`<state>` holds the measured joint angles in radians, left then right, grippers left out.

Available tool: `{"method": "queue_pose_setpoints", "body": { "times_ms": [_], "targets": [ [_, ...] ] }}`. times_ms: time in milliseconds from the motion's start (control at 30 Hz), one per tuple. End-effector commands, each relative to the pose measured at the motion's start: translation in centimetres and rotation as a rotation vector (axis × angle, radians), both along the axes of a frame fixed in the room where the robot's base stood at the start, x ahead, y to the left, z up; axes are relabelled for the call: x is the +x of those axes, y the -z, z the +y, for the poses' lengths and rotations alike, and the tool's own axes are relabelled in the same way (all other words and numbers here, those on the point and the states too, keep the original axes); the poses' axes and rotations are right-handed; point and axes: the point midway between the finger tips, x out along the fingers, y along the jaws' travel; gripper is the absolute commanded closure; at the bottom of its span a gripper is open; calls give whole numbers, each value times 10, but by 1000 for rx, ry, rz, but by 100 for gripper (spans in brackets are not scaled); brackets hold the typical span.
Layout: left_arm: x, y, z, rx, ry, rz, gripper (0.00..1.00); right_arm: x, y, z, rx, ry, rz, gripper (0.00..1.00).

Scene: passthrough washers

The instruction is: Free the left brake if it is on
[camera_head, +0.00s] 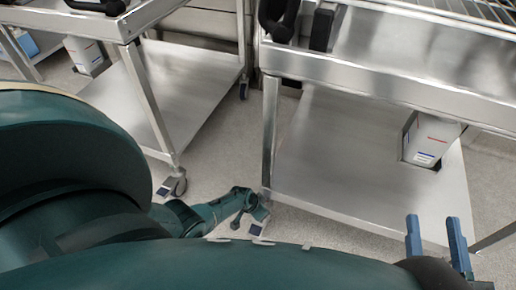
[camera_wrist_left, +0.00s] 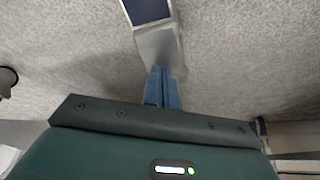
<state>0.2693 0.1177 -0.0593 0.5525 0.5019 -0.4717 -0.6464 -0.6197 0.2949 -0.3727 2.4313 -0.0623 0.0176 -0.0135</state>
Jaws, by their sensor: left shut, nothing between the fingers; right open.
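The brake (camera_wrist_left: 158,46) in the left wrist view is a grey lever with a dark blue pad (camera_wrist_left: 148,11), low over the floor. My left gripper (camera_wrist_left: 162,70) is shut and empty, its blue fingertips right at the lever's near end; I cannot tell if they touch. In the head view my left arm reaches down to the front left foot of the right-hand cart, where the pad (camera_head: 256,230) shows small. The caster there is mostly hidden by my arm. I cannot tell whether the brake is on. My right gripper (camera_head: 436,236) is open and empty at the lower right.
The right-hand steel cart (camera_head: 330,165) has a lower shelf with a white box (camera_head: 431,140). A second steel cart (camera_head: 195,85) stands left, with a caster (camera_head: 178,185) and its own dark pad (camera_head: 163,191). Speckled floor (camera_head: 215,165) lies between the carts.

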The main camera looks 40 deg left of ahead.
Motion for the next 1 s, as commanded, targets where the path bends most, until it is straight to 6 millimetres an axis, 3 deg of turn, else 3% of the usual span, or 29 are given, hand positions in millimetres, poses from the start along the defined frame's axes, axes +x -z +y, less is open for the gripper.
{"method": "queue_pose_setpoints", "body": {
  "times_ms": [433, 667, 767, 900, 1000],
  "targets": [
    [-1, 16, 0, 1, 0, 2, 100, 0, 0, 3, 34, -24, -7, 58],
    [-3, 21, 0, 0, 1, 6, 100, 1, -10, 3, 33, -30, -62, 58],
    [-4, 20, 0, 1, 1, 8, 100, 3, -17, 3, 33, -33, -81, 58],
    [-3, 1, 0, 1, 2, 7, 100, 4, -30, 3, 15, -26, -81, 58],
    [-2, -12, 0, 1, 0, 5, 100, 3, -25, 1, -15, -10, -49, 58]
  ]
}}
